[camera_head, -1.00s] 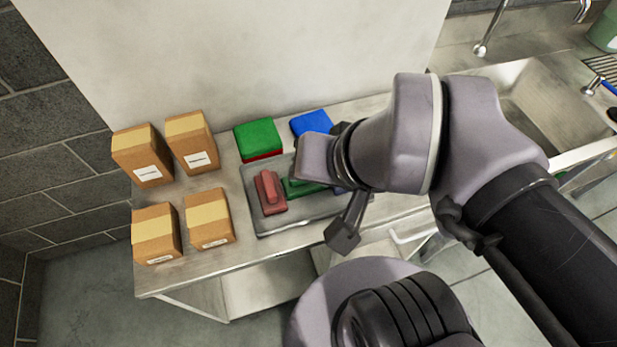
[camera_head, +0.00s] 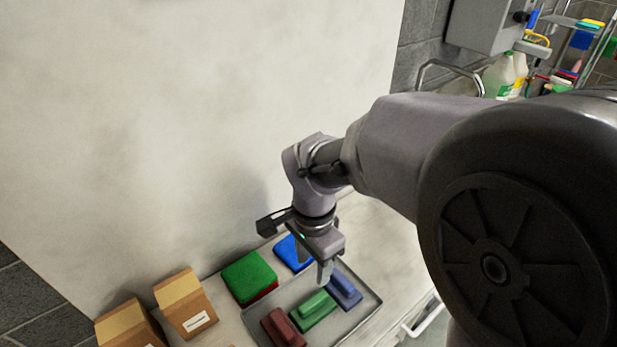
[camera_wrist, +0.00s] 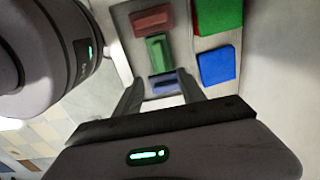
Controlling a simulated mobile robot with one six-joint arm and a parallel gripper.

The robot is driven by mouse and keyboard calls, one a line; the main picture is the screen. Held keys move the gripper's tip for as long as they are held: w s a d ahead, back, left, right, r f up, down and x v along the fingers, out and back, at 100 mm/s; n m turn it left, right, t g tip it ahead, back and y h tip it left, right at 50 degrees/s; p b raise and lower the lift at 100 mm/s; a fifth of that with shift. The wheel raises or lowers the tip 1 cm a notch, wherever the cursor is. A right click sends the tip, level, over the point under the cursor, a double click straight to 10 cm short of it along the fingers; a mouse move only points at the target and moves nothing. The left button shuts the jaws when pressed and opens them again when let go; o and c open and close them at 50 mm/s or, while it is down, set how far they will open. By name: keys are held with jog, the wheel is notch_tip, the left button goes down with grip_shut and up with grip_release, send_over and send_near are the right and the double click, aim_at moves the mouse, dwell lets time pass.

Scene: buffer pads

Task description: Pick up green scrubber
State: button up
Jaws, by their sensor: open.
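The green scrubber (camera_head: 313,308), a block with a raised grip, lies on the grey tray (camera_head: 372,318) between a red scrubber (camera_head: 285,328) and a blue scrubber (camera_head: 344,288). My gripper (camera_head: 314,266) is open and empty, above the tray's back part and pointing down. In the wrist view the green scrubber (camera_wrist: 157,52) lies beyond the open fingers (camera_wrist: 160,77), with the blue scrubber (camera_wrist: 163,84) between the fingertips in the picture. The red scrubber (camera_wrist: 152,18) is farther up. I see no contact with any scrubber.
A green pad (camera_head: 248,275) on a red one and a blue pad (camera_head: 291,251) lie behind the tray. Cardboard boxes (camera_head: 186,303) stand at the left. A pale wall (camera_head: 200,120) rises behind the table. Bottles (camera_head: 502,75) stand at the upper right.

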aim_at(313, 301)
jog(key=f+b, duration=0.2)
jog(key=f, duration=0.3)
jog(key=f+b, duration=0.2)
jog(key=f, duration=0.4)
jog(key=shift+d+f, duration=0.2)
jog(key=shift+f, duration=0.05)
notch_tip(313, 301, down, 5)
jog(key=b, duration=0.2)
jog(key=shift+b, duration=0.4)
jog(key=shift+r, duration=0.2)
jog(key=shift+c, duration=0.7)
grip_shut()
